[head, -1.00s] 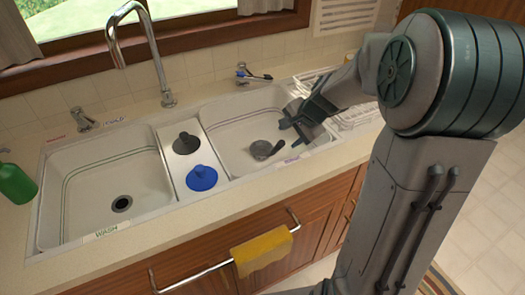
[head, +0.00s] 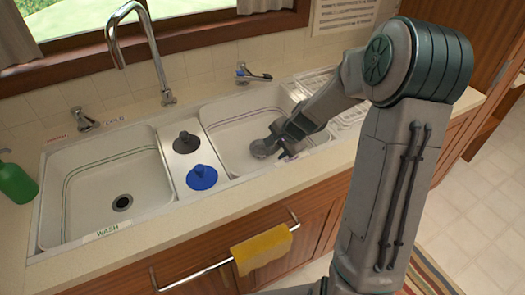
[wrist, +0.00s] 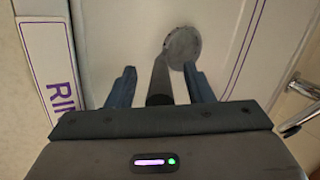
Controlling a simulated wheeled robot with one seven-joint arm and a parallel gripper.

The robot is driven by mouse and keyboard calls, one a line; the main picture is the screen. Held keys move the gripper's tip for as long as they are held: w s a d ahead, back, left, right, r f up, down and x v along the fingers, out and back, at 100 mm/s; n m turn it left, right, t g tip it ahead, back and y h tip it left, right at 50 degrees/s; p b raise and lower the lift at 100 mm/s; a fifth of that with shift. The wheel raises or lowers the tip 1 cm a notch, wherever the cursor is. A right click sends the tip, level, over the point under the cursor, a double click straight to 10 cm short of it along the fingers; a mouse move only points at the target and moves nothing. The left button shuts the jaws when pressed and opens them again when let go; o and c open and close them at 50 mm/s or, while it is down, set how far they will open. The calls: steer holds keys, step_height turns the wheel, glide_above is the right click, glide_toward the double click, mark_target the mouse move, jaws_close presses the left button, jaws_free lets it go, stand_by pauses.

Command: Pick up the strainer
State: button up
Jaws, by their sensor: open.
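The strainer (head: 262,149) is a grey round piece lying in the right sink basin (head: 232,140). In the wrist view the strainer (wrist: 182,47) shows a flat grey disc with a dark cylindrical handle (wrist: 160,82) pointing toward my gripper. My gripper (head: 278,141) is in the right basin, just right of the strainer. In the wrist view my gripper (wrist: 158,82) is open, with one finger on each side of the handle. The handle lies between the fingers, with gaps showing on both sides. The handle's near end is hidden by the gripper body.
The left basin (head: 85,205) is empty apart from its drain. A blue stopper (head: 202,177) and a dark stopper (head: 186,143) sit on the divider. A tall faucet (head: 160,60) stands behind. A yellow cloth (head: 262,251) hangs on the front rail.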

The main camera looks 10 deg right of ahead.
jaws_close()
steer(key=shift+r, duration=0.1)
